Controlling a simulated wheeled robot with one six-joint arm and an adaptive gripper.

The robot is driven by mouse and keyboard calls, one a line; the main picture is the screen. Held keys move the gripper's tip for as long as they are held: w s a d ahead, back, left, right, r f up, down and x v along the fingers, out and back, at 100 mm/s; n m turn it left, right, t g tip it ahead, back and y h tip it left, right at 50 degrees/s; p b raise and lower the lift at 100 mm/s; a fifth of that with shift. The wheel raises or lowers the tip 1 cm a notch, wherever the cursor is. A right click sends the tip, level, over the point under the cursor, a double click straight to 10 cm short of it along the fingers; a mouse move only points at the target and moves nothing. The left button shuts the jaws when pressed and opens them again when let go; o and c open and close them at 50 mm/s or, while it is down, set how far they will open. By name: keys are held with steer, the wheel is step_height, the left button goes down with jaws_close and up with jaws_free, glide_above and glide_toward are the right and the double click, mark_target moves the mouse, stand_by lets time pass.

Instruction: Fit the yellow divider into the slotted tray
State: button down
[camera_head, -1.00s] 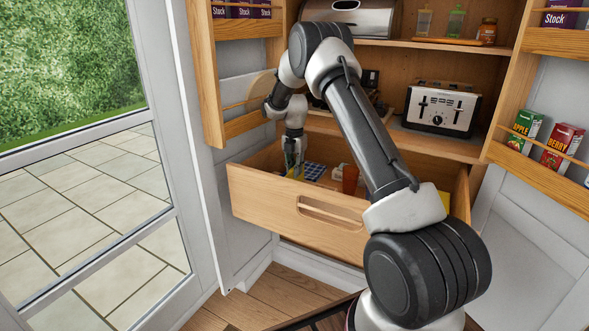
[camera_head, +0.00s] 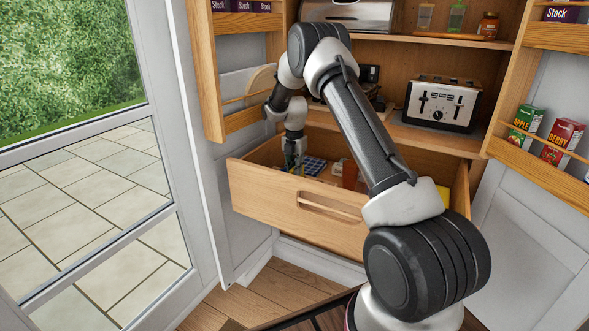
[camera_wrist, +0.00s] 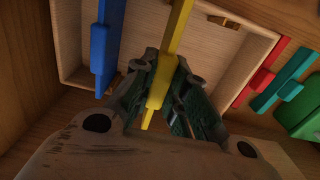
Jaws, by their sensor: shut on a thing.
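My gripper (camera_wrist: 166,64) is shut on the yellow divider (camera_wrist: 174,34), a narrow bar with a wider tab, in the wrist view. The divider runs from between the fingers to the top edge. Behind it lies the pale wooden slotted tray (camera_wrist: 228,52), with dark notch-like marks at its walls. I cannot tell whether the divider touches the tray. A blue divider (camera_wrist: 104,42) crosses the tray's left part; its seating is unclear. In the head view my gripper (camera_head: 293,166) reaches down inside the open drawer (camera_head: 262,198), whose front hides the tray.
A red divider (camera_wrist: 262,80), a teal one (camera_wrist: 288,88) and a green object (camera_wrist: 302,118) lie right of the tray. In the head view, a blue gridded item (camera_head: 314,166) and an orange-red item (camera_head: 350,174) stand close right of my gripper. The toaster (camera_head: 438,104) sits above.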

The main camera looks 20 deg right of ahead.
steer(key=shift+f, duration=1.9)
steer(key=c, duration=1.3)
jaws_free()
steer(key=shift+c, duration=0.2)
step_height(320, 180, up, 12)
steer(key=shift+f, duration=0.1)
